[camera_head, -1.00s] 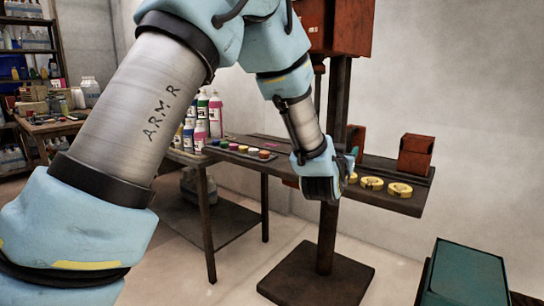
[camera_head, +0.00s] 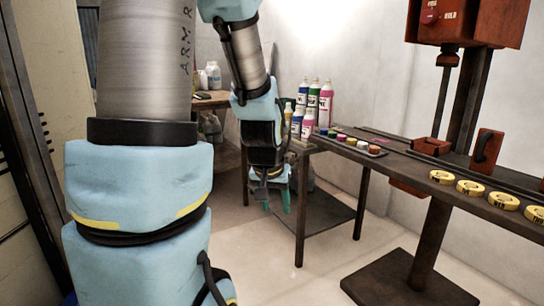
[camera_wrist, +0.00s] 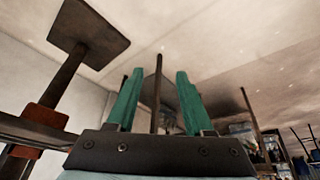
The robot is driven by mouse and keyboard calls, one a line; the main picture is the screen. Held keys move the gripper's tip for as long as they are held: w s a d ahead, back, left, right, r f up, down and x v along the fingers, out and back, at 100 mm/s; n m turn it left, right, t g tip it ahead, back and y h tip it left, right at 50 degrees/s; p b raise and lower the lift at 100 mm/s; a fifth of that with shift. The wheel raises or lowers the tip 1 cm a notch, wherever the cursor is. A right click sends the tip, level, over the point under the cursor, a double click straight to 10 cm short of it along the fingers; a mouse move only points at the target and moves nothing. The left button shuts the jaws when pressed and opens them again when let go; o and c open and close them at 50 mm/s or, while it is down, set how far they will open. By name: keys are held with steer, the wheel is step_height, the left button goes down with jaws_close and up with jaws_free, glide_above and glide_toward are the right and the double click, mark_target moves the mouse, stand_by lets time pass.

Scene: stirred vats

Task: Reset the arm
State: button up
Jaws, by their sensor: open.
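My gripper (camera_head: 278,200) hangs in front of the table's left end in the head view, fingers pointing down. Its two green fingers stand apart with nothing between them; they also show in the wrist view (camera_wrist: 157,100). The upper part of my arm fills the left of the head view. The wrist view is upside down, with the floor at the top and a table leg seen between the fingers.
A dark table (camera_head: 310,147) carries several bottles (camera_head: 325,105) and a tray of coloured caps (camera_head: 350,143). To the right, a red press (camera_head: 485,22) stands over a bench with yellow rings (camera_head: 470,188). A tall cabinet (camera_head: 45,60) stands at the left edge.

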steer(key=s+a+n+g+y, duration=0.1)
steer(key=s+a+n+g, duration=0.15)
steer(key=s+a, duration=0.55)
step_height(320, 180, up, 16)
steer(key=p, duration=1.6)
steer(key=shift+w+d+m+p, duration=0.25)
steer(key=shift+w+m+p, duration=0.05)
steer(key=shift+w+m, duration=0.1)
